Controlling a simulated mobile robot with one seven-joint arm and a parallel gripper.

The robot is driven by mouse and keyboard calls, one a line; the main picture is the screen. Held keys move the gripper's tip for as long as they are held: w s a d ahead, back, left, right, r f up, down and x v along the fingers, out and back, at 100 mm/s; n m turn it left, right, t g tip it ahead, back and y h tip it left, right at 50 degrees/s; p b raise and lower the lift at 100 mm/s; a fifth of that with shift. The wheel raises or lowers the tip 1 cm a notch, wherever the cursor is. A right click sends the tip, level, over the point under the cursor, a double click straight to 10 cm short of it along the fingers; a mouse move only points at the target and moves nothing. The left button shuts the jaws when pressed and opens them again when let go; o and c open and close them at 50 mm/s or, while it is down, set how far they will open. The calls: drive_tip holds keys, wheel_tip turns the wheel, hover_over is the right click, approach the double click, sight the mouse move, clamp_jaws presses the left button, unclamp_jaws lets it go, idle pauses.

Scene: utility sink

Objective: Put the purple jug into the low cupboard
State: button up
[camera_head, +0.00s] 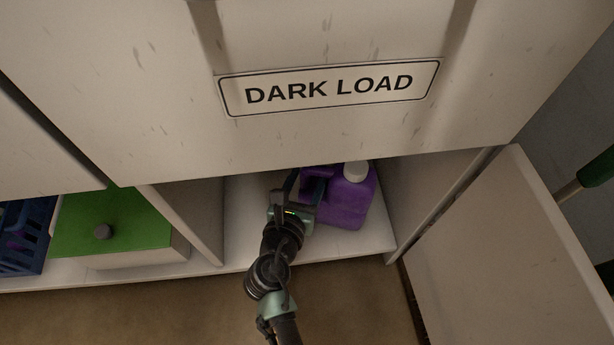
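The purple jug (346,206) with a white cap stands upright inside the low cupboard (372,240), on its white floor, near the right side. My gripper (297,192) reaches into the cupboard from the front and is at the jug's left side, by its handle. The fingertips are partly hidden by the gripper body and the jug, so I cannot tell whether they are closed on the handle or apart from it. The cupboard door (500,260) stands open to the right.
A "DARK LOAD" label (330,87) is on the white panel above the opening. Left of the cupboard's divider (190,215) are a box with a green lid (110,222) and a blue basket (25,235). A green-handled tool (597,168) is at the far right.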

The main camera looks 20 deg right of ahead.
drive_tip(key=shift+r, duration=0.1)
drive_tip(key=shift+s+a+r+p, duration=0.15)
drive_tip(key=shift+s+a+p, duration=0.15)
drive_tip(key=shift+p, duration=0.05)
drive_tip(key=p+v, duration=0.5)
drive_tip(key=v, duration=0.6)
drive_tip(key=shift+p, duration=0.3)
